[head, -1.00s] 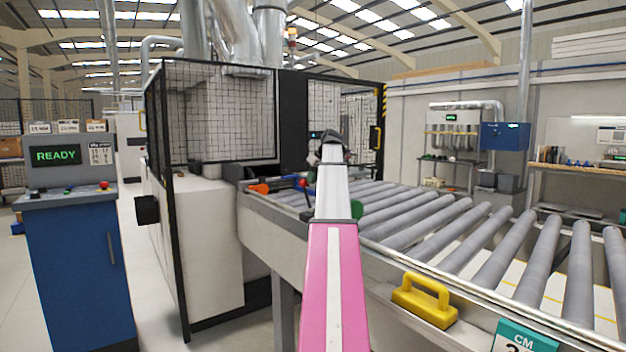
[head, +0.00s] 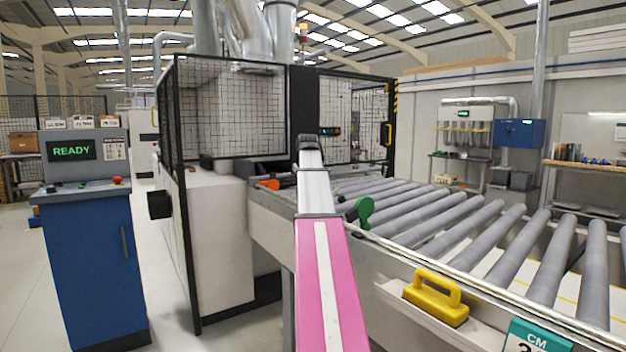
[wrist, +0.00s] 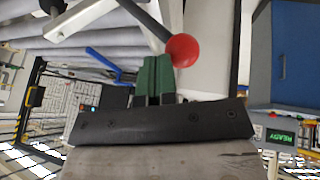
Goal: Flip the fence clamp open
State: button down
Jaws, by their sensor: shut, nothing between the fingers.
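In the wrist view a red ball knob (wrist: 182,50) sits on the end of a dark grey lever (wrist: 146,18); this looks like the fence clamp's handle. My gripper (wrist: 153,66) shows there as two green fingers closed together, with nothing between them. The knob is just right of the fingertips; I cannot tell whether they touch. A blue lever (wrist: 105,60) lies left of the fingers.
The grey roller conveyor (head: 480,225) stretches to the right, with a yellow handle (head: 437,295) on its front rail. A green paddle-shaped part (head: 362,211) and an orange part (head: 268,185) are near my arm. A mesh-fenced machine (head: 230,120) stands behind; a blue console (head: 88,240) stands left.

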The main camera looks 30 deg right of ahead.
jog(key=a+f+n+h, duration=0.1)
jog(key=a+f+h, duration=0.4)
jog(key=f, duration=0.1)
jog(key=shift+s+f+t, duration=0.2)
jog(key=shift+f+t, duration=0.1)
jog(key=shift+f, duration=0.1)
jog(key=shift+s+f, duration=0.1)
jog(key=shift+f, duration=0.1)
jog(key=shift+r, duration=0.1)
